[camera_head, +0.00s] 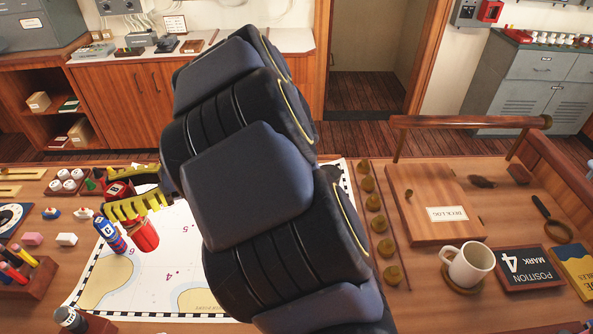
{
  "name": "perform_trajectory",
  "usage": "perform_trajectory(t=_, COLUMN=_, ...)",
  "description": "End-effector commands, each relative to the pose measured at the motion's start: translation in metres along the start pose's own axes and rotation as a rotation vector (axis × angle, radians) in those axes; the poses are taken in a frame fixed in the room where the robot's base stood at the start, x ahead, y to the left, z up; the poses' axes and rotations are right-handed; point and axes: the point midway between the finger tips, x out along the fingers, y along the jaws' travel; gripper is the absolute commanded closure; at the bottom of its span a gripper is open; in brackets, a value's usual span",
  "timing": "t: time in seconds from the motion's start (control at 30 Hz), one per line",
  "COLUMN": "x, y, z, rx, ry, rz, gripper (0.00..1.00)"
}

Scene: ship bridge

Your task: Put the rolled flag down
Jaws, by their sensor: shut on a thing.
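My gripper (128,190), with yellow fingers, is at the left of the desk over the chart's upper left part. It is shut on a red roll (146,236), which I take to be the rolled flag. The roll's lower part shows below the near finger, and a red end shows between the fingers. It stands roughly upright; I cannot tell whether its lower end touches the chart (180,262). A blue roll with white and red marks (110,235) stands just left of it, close by. My arm hides the middle of the chart.
Left of the chart are pink and white blocks (66,239), a dial (12,218) and a pen holder (32,283). Brass knobs (377,222), a deck log (432,205), a mug (471,264) and a position sign (528,268) lie right. The chart's lower left is clear.

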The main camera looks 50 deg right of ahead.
Motion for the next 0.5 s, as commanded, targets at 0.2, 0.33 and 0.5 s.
perform_trajectory(t=0.2, x=-0.024, y=0.021, z=-0.01, rx=-0.01, ry=0.004, rz=0.105, gripper=0.95)
perform_trajectory(t=0.33, x=-0.05, y=0.04, z=-0.011, rx=-0.02, ry=0.003, rz=0.212, gripper=0.95)
perform_trajectory(t=0.5, x=-0.103, y=0.07, z=-0.012, rx=-0.031, ry=0.001, rz=0.41, gripper=0.95)
